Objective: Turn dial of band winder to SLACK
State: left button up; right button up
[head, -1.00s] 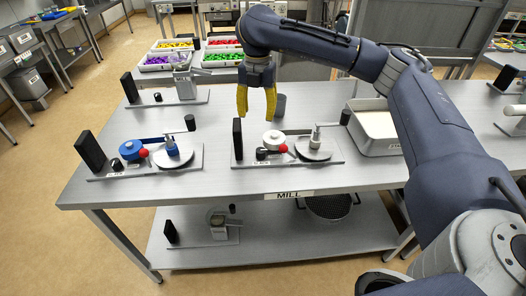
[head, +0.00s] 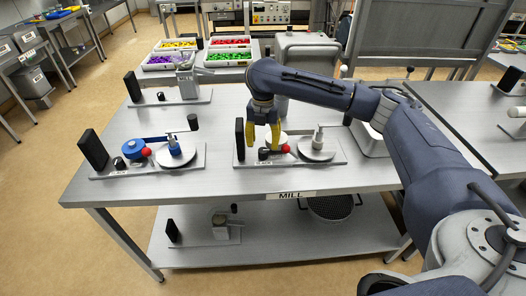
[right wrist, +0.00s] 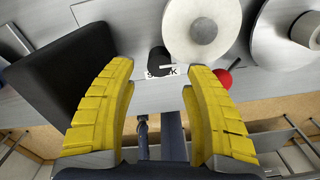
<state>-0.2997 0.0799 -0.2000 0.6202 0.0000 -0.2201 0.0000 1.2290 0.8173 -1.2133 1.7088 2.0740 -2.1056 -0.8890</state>
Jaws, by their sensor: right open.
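The winder unit with the white spool (head: 282,141) stands on the table's front right, on a grey base plate. Its small black dial (head: 264,154) is at the plate's front, left of a red ball knob (head: 286,148). In the right wrist view the dial (right wrist: 158,60) partly covers a white label (right wrist: 152,72) whose visible letters fit SLACK; a pale mark shows on the dial. My right gripper (head: 263,147) is open and points down over the dial; its yellow fingers stand either side of it in the wrist view, with nothing gripped. My left gripper is not in view.
A tall black block (head: 239,139) stands close left of the right gripper. A similar unit with a blue spool (head: 135,149) is on the left. A grey metal disc (head: 317,150) is at right. Bare table lies between the units.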

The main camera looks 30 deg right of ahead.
aim_at(263, 150)
jog(key=shift+f, duration=2.25)
grip_shut()
